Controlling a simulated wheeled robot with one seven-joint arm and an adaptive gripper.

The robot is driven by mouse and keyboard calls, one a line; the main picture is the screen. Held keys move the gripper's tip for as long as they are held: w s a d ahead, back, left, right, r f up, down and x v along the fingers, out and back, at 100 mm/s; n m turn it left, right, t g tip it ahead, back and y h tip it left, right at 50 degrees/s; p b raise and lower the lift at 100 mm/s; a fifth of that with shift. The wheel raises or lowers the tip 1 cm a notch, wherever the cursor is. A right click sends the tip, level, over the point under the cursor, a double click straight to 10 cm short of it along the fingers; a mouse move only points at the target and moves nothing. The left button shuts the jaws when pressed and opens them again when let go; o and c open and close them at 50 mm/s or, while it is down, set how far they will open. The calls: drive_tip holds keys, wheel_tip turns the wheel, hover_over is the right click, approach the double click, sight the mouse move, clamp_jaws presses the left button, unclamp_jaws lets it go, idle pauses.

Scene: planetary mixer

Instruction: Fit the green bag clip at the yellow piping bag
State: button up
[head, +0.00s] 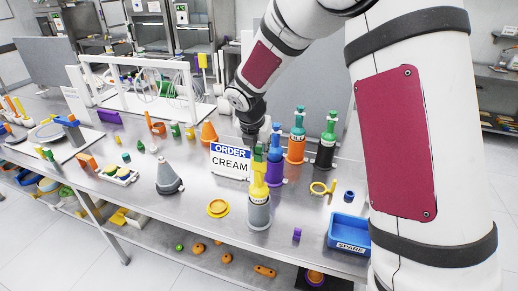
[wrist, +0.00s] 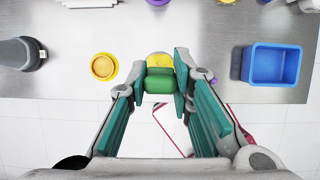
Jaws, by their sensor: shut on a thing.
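The yellow piping bag (head: 259,190) stands upright in a grey cup (head: 259,214) near the front edge of the steel table. My gripper (head: 257,148) is above the bag, shut on the green bag clip (wrist: 159,83). In the wrist view the clip sits between the fingertips (wrist: 160,78), with a yellow part of the bag (wrist: 158,60) showing just beyond it. In the head view the clip and the bag's top overlap, so I cannot tell whether the clip is seated or only touching. The fingers partly hide the clip.
An order sign (head: 229,163) reads CREAM. A blue SPARE tray (head: 349,232) lies to the right, a yellow round dish (head: 217,208) and grey cone (head: 167,175) to the left.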

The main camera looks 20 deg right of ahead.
drive_tip(key=shift+f, duration=0.3)
drive_tip(key=shift+s+r, duration=0.1)
drive_tip(key=shift+r, duration=0.1)
drive_tip(key=shift+r, duration=0.3)
